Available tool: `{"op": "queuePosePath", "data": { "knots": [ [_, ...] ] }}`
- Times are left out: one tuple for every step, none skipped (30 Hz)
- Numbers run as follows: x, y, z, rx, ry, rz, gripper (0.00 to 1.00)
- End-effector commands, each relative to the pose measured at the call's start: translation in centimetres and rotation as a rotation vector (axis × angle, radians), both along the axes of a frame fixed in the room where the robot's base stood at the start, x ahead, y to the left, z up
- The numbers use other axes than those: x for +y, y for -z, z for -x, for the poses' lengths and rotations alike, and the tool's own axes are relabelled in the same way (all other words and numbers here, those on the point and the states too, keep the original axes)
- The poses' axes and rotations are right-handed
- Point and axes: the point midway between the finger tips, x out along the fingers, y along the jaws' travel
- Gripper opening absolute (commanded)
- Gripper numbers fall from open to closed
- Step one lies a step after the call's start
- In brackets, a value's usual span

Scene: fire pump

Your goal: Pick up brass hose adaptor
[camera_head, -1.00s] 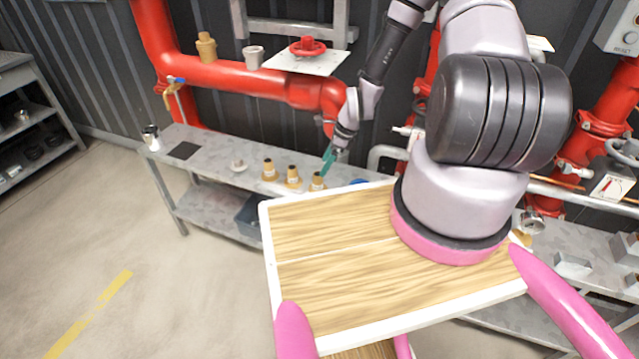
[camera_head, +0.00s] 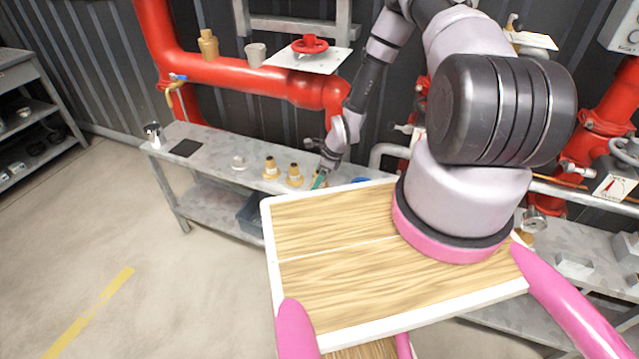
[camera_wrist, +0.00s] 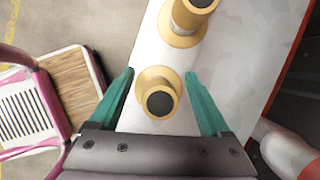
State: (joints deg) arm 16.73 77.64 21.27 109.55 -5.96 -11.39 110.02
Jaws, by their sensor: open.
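Three brass hose adaptors stand upright in a row on the grey workbench. The left one (camera_head: 270,168) and the middle one (camera_head: 294,175) show clearly in the head view. The right one (camera_head: 316,180) is partly hidden by my gripper. In the wrist view this adaptor (camera_wrist: 160,98) stands between my gripper's (camera_wrist: 160,92) two green fingers, which are open with a gap on each side. A second adaptor (camera_wrist: 186,20) shows farther off at the top. In the head view my gripper (camera_head: 319,181) is low over the bench at the right end of the row.
The grey bench (camera_head: 215,158) carries a small light ring-shaped part (camera_head: 238,163), a black pad (camera_head: 186,148) and a metal fitting (camera_head: 153,132). Red pipes (camera_head: 240,78) and a white plate with a red handwheel (camera_head: 308,45) are behind. A blue item (camera_head: 361,181) lies right of the adaptors.

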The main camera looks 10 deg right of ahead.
Motion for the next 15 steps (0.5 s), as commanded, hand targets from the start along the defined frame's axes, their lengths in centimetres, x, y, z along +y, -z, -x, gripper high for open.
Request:
{"op": "queuePosePath", "data": {
  "knots": [
    [-0.01,-0.02,-0.01,0.0,0.0,0.0,0.81],
    [-0.01,-0.03,-0.01,0.0,0.0,0.0,0.81],
    [-0.01,-0.03,0.0,0.0,0.0,0.0,0.73],
    [-0.01,-0.04,-0.01,0.0,0.0,0.0,0.62],
    [-0.01,-0.04,-0.01,0.0,0.0,0.0,0.5],
    [-0.01,-0.04,0.01,0.0,-0.001,0.0,0.35],
    [-0.01,-0.04,0.01,0.0,-0.001,0.0,0.24],
    [-0.01,-0.05,-0.01,0.0,-0.001,0.0,0.12],
    [-0.01,-0.05,0.0,0.0,-0.001,0.0,0.0],
    [-0.02,-0.05,0.0,0.0,-0.001,0.0,0.0],
    [-0.01,-0.05,-0.01,0.0,-0.001,0.0,0.0],
    [-0.01,-0.08,-0.02,0.0,-0.001,0.0,0.0],
    [-0.01,-0.08,-0.02,0.0,-0.001,0.0,0.0],
    [-0.01,-0.08,-0.02,0.0,-0.001,0.0,0.0],
    [-0.01,-0.08,-0.02,0.0,-0.001,0.0,0.0]
  ]
}}
